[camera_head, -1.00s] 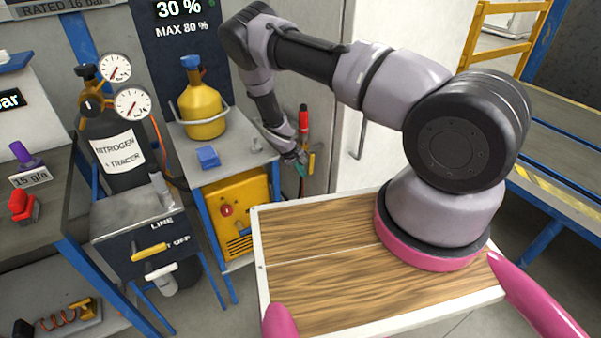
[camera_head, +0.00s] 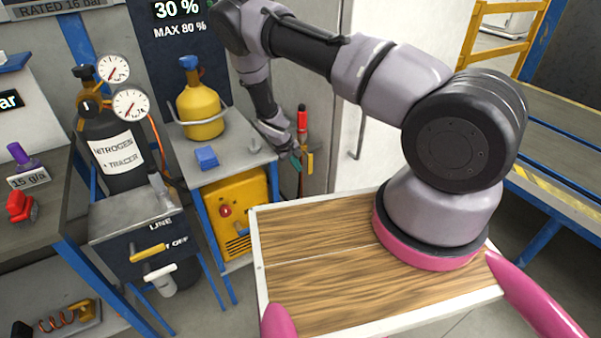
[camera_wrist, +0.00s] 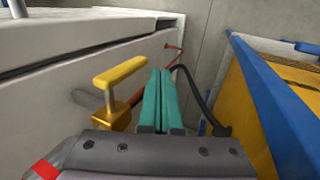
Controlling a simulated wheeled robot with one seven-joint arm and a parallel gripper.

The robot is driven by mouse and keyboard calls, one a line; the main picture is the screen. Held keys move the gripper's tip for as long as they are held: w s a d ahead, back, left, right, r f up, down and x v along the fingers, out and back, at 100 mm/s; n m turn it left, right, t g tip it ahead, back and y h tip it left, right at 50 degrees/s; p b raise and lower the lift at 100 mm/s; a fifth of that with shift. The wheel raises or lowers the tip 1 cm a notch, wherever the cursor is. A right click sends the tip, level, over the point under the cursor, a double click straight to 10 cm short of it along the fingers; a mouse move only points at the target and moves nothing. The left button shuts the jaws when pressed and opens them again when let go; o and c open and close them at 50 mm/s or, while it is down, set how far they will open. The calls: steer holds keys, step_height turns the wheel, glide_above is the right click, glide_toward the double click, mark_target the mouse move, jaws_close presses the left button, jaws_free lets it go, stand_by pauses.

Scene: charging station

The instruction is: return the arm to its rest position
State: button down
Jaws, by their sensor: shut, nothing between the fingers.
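My arm reaches from its base on the wooden deck (camera_head: 320,285) up and over to the left. Its forearm hangs down toward the gap between the blue-legged stand and the pale cabinet. My gripper (camera_head: 297,158) is small in the head view, near the right edge of the stand's top. In the wrist view its two teal fingers (camera_wrist: 158,98) lie together, shut and empty. A yellow T-shaped handle (camera_wrist: 120,76) stands just left of the fingers, apart from them as far as I can tell.
A yellow cylinder (camera_head: 201,108) and a blue block (camera_head: 206,157) sit on the stand (camera_head: 233,148). The pale cabinet (camera_wrist: 50,105) is close at the left of the wrist view. A blue post and yellow panel (camera_wrist: 250,100) are at the right. A dark hose (camera_wrist: 205,95) runs behind the fingers.

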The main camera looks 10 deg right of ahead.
step_height(320, 180, up, 25)
steer(key=a+m+y, duration=0.2)
steer(key=m+y, duration=0.1)
steer(key=s+d+r+m+t+y, duration=0.1)
steer(key=s+d+r, duration=0.15)
steer(key=r, duration=0.75)
steer(key=s+d+r+m+t+y, duration=0.1)
steer(key=s+r, duration=0.3)
steer(key=r, duration=0.5)
steer(key=s+d+r+m+t+y, duration=0.15)
steer(key=s+d+r, duration=0.25)
steer(key=s+r, duration=0.9)
steer(key=s+r+m+t, duration=0.1)
steer(key=s+r, duration=0.4)
steer(key=s, duration=0.6)
steer(key=shift+s+d+t, duration=0.25)
steer(key=shift+d+t, duration=0.05)
steer(key=shift+t, duration=0.35)
